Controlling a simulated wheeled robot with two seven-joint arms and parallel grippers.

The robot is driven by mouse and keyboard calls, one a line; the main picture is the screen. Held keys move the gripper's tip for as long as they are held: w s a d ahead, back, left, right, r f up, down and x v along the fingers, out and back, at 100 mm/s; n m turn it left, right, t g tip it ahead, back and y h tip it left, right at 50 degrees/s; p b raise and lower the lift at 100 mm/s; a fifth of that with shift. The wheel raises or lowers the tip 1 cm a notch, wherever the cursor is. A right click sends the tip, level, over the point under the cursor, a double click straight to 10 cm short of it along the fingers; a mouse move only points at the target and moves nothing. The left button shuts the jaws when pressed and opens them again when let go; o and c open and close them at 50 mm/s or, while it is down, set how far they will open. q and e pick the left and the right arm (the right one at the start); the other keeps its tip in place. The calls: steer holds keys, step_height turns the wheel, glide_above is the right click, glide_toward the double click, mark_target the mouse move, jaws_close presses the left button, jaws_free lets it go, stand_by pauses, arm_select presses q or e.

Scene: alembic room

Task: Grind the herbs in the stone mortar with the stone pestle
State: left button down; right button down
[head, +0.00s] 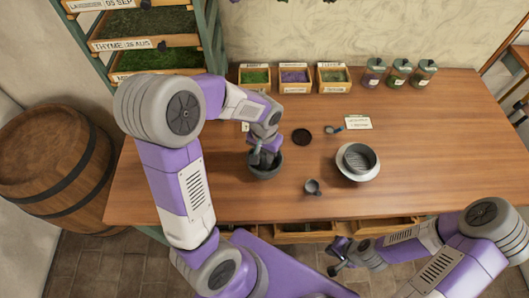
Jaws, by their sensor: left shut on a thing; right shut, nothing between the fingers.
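The dark stone mortar (265,173) stands on the wooden table, left of centre near the front. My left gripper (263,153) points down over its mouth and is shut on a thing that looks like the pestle. The gripper hides most of the pestle, and its lower end is down at or in the mortar's mouth. The herbs inside the mortar cannot be made out. My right gripper (337,260) is shut and empty, low in front of the table's front edge.
A small dark cup (312,187) and a grey bowl-like vessel (358,161) stand right of the mortar. A dark disc (302,137), a small scoop (333,129) and a card (358,122) lie behind. Herb boxes (294,80) and jars (398,73) line the back. The table's right side is clear.

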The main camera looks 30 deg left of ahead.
arm_select(q)
steer(key=shift+f, duration=0.15)
steer(key=c, duration=0.7)
jaws_free()
step_height(320, 180, up, 8)
steer(key=shift+f+p, duration=0.2)
steer(key=shift+p, duration=0.7)
